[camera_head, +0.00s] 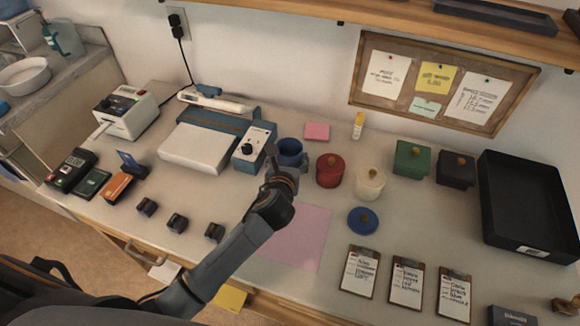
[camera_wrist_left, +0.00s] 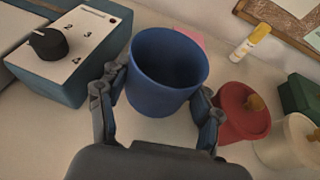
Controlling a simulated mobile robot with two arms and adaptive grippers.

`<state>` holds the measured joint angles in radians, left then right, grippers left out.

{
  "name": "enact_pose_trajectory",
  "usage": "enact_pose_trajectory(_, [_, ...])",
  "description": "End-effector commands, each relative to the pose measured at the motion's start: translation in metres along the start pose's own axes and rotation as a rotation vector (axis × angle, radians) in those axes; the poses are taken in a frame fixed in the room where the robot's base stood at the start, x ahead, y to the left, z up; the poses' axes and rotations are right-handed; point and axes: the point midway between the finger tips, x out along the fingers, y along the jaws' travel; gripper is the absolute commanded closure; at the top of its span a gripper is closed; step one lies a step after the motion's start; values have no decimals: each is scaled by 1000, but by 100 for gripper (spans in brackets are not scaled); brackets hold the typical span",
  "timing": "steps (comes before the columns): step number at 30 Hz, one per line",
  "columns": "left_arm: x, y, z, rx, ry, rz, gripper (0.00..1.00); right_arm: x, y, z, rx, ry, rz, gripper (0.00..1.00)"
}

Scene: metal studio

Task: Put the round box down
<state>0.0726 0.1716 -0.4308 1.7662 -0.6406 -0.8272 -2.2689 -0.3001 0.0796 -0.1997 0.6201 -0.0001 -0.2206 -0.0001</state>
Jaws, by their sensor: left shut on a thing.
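The round box is a blue, lidless cylinder (camera_head: 291,152) near the middle of the counter, left of the red round box. My left gripper (camera_head: 278,165) is shut on it from the front. In the left wrist view the blue round box (camera_wrist_left: 167,70) is upright and looks empty, with a finger on each side of it. I cannot tell whether its base touches the counter. My right gripper is not in view.
A red round box (camera_head: 330,170) stands close on the right, then a cream one (camera_head: 370,182). The sealing machine (camera_head: 254,145) is close on the left. A pink sheet (camera_head: 298,238) lies in front. A black tray (camera_head: 528,205) stands at the far right.

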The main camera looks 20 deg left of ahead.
Motion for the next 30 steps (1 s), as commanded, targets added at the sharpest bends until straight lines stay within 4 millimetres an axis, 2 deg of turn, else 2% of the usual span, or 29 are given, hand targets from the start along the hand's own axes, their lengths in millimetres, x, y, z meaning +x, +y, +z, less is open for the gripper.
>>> enact_pose_trajectory(9, [19,-3,-32,-2,4,1,96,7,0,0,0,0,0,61])
enact_pose_trajectory(21, [20,-2,-37,2,1,1,96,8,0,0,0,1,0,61])
enact_pose_trajectory(22, [20,-2,-36,1,1,1,29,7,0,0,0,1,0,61])
enact_pose_trajectory(24, [20,-2,-36,1,1,1,15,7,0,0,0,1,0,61])
enact_pose_trajectory(25, [20,-2,-36,1,1,1,13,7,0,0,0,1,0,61])
enact_pose_trajectory(30, [20,-2,-36,1,1,1,13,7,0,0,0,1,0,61])
